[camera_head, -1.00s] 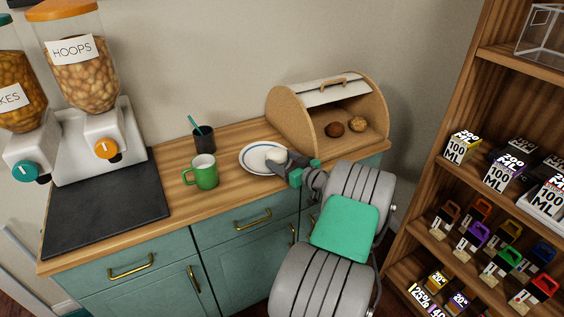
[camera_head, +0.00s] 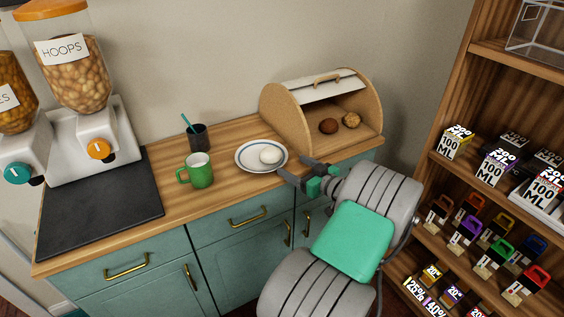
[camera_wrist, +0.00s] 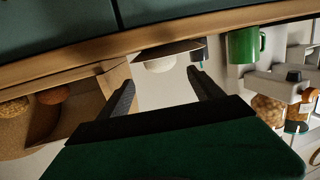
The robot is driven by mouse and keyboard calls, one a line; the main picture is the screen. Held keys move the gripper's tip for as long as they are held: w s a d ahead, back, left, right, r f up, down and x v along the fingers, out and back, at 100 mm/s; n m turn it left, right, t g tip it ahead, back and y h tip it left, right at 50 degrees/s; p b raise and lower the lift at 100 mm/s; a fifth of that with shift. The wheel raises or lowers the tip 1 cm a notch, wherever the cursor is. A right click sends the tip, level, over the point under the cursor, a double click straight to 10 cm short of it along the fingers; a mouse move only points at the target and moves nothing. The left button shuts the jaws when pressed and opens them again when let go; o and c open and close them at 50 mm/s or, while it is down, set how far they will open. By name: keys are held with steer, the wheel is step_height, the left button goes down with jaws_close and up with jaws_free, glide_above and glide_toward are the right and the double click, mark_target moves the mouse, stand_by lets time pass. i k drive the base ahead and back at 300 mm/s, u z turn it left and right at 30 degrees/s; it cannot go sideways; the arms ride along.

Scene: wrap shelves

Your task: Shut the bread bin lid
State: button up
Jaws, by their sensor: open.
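The bread bin (camera_head: 283,119) stands at the back right of the wooden counter, a rounded wooden box. Its white lid (camera_head: 318,88) with a wooden handle (camera_head: 327,81) is rolled up on top, so the front is open. Two round loaves, one dark (camera_head: 328,126) and one lighter (camera_head: 351,120), lie inside. My gripper (camera_head: 288,169) is open and empty, in front of the bin's lower left front, near the counter's front edge. In the wrist view its fingers (camera_wrist: 160,85) spread apart with nothing between them, and the bin (camera_wrist: 95,108) shows at the left. The lid is not clear there.
A white plate (camera_head: 243,159) with a blue rim holds a white round item (camera_head: 270,155), just left of my gripper. A green mug (camera_head: 198,170) and a dark cup (camera_head: 199,138) stand further left. Dispensers (camera_head: 72,75) are at far left. A stocked shelf (camera_head: 449,92) rises at right.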

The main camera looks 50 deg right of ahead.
mark_target(315, 92)
steer(key=z, duration=1.7)
